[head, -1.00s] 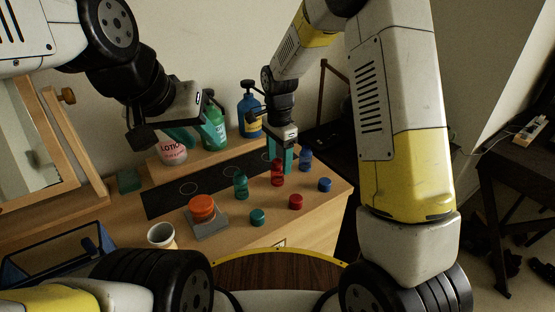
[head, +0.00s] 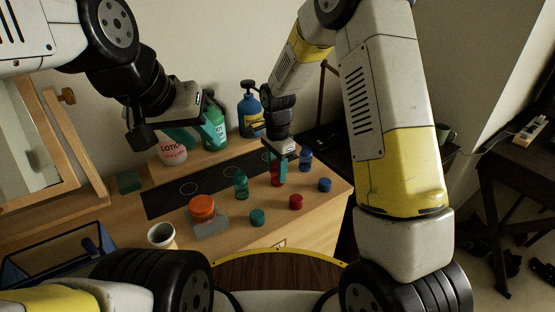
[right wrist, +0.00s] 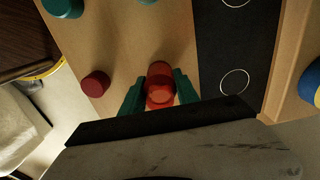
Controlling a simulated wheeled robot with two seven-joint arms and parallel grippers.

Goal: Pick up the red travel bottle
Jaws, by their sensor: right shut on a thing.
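The red travel bottle (head: 277,177) stands upright on the wooden counter in the head view, between a teal bottle and a blue one. It also shows from above in the right wrist view (right wrist: 159,84). My right gripper (head: 278,168) is over it with its green fingers shut on its sides; the right wrist view shows a finger on each side (right wrist: 159,92). The bottle's upper part is partly hidden by the fingers in the head view. My left gripper (head: 178,138) hangs in front of the lotion bottle at the back left; its opening is unclear.
A teal bottle (head: 241,184) and a blue bottle (head: 306,160) flank the red one. Loose caps, red (head: 296,201), blue (head: 324,184) and teal (head: 257,217), lie in front. An orange jar (head: 202,207) and a cup (head: 162,236) stand left. Larger bottles line the back.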

